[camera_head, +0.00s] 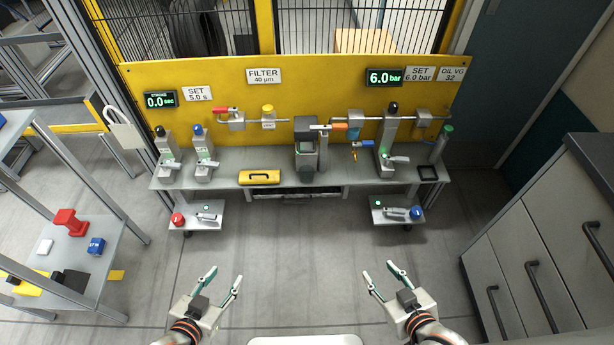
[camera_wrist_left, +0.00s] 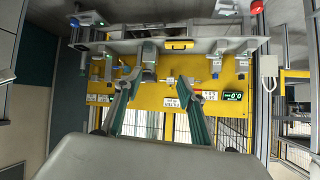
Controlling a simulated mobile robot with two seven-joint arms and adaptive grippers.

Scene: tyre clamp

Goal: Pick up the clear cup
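I cannot make out a clear cup for certain. An upright grey unit with a dark top (camera_head: 306,130) stands mid-bench, with a greyish lower part (camera_head: 308,158) that may be a bowl or cup; its clearness cannot be told. The unit also shows upside down in the left wrist view (camera_wrist_left: 150,54). My left gripper (camera_head: 224,278) is open and empty, in front of the bench and well short of it. Its two spread fingers also show in the left wrist view (camera_wrist_left: 158,82). My right gripper (camera_head: 379,270) is open and empty, also apart from the bench.
Low side shelves hold a red button (camera_head: 177,219) and a blue button (camera_head: 416,212). Drawers (camera_head: 530,265) stand right.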

